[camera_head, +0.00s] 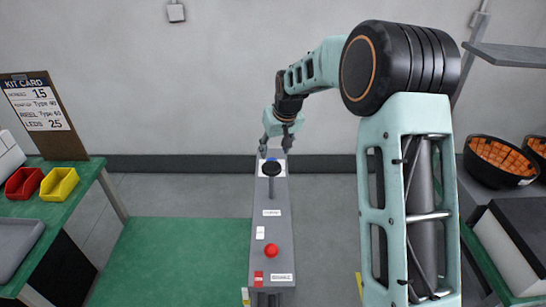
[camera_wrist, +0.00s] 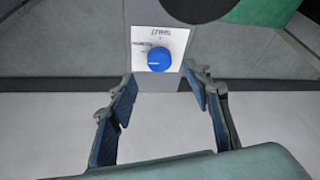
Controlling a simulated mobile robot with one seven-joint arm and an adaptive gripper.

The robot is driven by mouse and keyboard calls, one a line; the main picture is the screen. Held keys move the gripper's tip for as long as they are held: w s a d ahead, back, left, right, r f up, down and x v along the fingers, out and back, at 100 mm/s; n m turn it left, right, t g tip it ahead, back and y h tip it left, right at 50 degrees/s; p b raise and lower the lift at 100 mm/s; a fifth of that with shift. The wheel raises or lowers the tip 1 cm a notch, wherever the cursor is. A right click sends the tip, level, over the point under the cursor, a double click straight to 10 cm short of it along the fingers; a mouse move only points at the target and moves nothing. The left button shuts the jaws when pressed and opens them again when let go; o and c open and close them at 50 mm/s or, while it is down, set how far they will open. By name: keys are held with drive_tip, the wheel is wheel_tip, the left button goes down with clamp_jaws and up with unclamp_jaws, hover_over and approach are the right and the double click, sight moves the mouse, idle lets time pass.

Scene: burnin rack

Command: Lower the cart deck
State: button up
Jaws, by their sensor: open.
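A narrow grey control panel (camera_head: 271,215) runs away from me in the head view. Its far end carries a white plate with a blue knob (camera_wrist: 159,59), which shows clearly in the wrist view; the plate's print is upside down there and hard to read. My gripper (camera_head: 276,149) is open and empty at that far end. In the wrist view my gripper (camera_wrist: 160,84) has its fingers spread to both sides, with the knob centred beyond the tips and apart from them. A black ball-topped lever (camera_head: 271,168) stands just nearer. I cannot make out the cart deck itself.
A red button (camera_head: 271,250) and a white switch (camera_head: 260,233) sit on the panel's near part. A green bench (camera_head: 62,190) with red and yellow bins is at left. Black bowls (camera_head: 500,160) stand at right. The floor left of the panel is clear.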

sight(272, 159)
drive_tip(key=p+x, duration=0.1)
drive_tip(key=x, duration=0.5)
drive_tip(key=shift+w+f, duration=0.15)
drive_tip(key=shift+f, duration=0.1)
drive_tip(key=shift+c, duration=0.4)
drive_tip(key=c, duration=1)
